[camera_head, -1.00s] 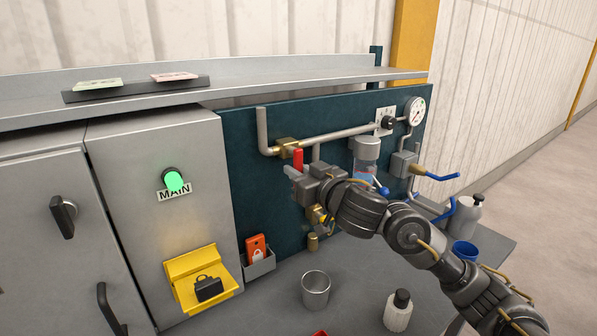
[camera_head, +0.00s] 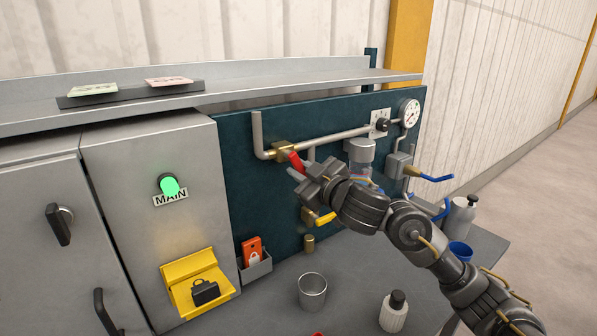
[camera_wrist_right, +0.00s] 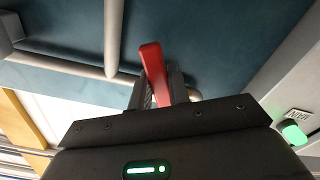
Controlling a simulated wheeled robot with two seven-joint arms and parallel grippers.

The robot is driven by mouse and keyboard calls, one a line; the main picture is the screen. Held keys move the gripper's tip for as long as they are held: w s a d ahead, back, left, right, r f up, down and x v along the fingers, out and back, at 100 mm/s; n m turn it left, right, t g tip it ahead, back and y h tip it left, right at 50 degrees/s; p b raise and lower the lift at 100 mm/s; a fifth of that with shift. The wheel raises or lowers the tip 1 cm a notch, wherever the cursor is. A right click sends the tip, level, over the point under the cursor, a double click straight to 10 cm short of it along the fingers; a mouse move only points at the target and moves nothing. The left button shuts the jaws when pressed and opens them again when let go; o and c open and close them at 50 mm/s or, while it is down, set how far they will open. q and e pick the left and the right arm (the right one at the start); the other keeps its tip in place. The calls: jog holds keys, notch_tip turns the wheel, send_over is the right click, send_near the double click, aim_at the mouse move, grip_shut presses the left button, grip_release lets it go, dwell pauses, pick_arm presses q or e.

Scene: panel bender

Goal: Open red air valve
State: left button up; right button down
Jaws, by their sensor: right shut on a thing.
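The red air valve handle (camera_head: 296,161) sits on a brass valve body (camera_head: 283,149) in the grey pipe on the dark teal panel. The handle is tilted, slanting down to the right from the brass body. My right gripper (camera_head: 299,174) is shut on the red handle. In the right wrist view the red handle (camera_wrist_right: 154,72) stands up between the fingers (camera_wrist_right: 160,92). The fingers partly hide its lower part. My left gripper is not in view.
A pressure gauge (camera_head: 409,113), a filter bowl and a blue-handled valve (camera_head: 434,177) are on the panel to the right. A yellow handle (camera_head: 325,218) is below my wrist. A metal cup (camera_head: 312,291) and a bottle (camera_head: 394,312) stand on the bench. The MAIN lamp (camera_head: 170,187) glows green.

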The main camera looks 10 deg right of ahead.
jog(key=shift+w+d+n, duration=0.1)
jog(key=shift+d+n, duration=0.1)
jog(key=shift+n, duration=0.3)
jog(key=shift+r, duration=0.1)
jog(key=c, duration=1.3)
grip_release()
jog(key=p+v, duration=0.1)
jog(key=v, duration=1)
jog(key=shift+w, duration=0.1)
